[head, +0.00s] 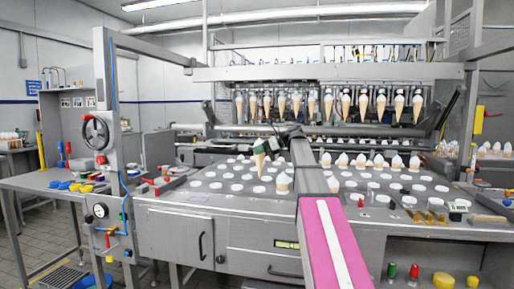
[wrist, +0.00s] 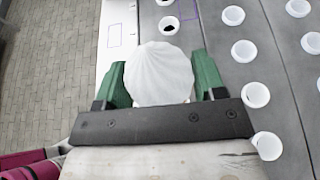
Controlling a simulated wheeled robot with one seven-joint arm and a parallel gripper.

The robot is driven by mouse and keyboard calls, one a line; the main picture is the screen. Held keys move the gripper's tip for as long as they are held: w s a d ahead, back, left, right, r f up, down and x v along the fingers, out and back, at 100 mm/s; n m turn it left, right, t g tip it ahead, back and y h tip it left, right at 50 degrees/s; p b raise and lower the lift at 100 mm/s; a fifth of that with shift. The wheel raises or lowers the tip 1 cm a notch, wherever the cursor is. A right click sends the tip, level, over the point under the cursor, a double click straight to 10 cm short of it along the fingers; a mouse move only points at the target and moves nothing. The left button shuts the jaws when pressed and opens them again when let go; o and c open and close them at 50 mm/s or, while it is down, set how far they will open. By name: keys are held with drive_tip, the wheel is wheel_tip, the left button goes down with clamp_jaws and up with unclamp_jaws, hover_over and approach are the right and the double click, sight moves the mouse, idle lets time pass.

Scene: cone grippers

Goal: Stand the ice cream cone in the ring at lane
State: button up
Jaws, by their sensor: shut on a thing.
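My gripper (head: 265,148) is shut on an ice cream cone (head: 259,162) and holds it above the left part of the grey machine deck. The cone hangs tip down, close to upright. In the wrist view its white swirled top (wrist: 160,73) fills the space between my green fingers; its lower part is hidden. White rings (head: 215,185) stand in rows on the deck. In the wrist view several rings (wrist: 242,51) lie to the right of the cone, and one ring (wrist: 168,25) with a dark opening is just beyond it.
A row of cones (head: 358,161) stands to the right of my arm. Several cones (head: 345,103) hang in a rack behind. A post with a handwheel (head: 96,133) stands at the left. Small coloured parts lie on the left bench (head: 35,182).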

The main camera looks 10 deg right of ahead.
sight(259, 168)
drive_tip(key=shift+w+f, duration=0.1)
drive_tip(key=shift+w, duration=0.35)
drive_tip(key=shift+f, duration=5.15)
drive_tip(key=o, duration=0.8)
drive_tip(key=shift+r, duration=0.6)
wheel_tip(259, 168, up, 3)
drive_tip(key=shift+w+f, duration=0.1)
drive_tip(key=s+a+r, duration=0.6)
drive_tip(key=a+r, duration=0.1)
drive_tip(key=a, duration=0.3)
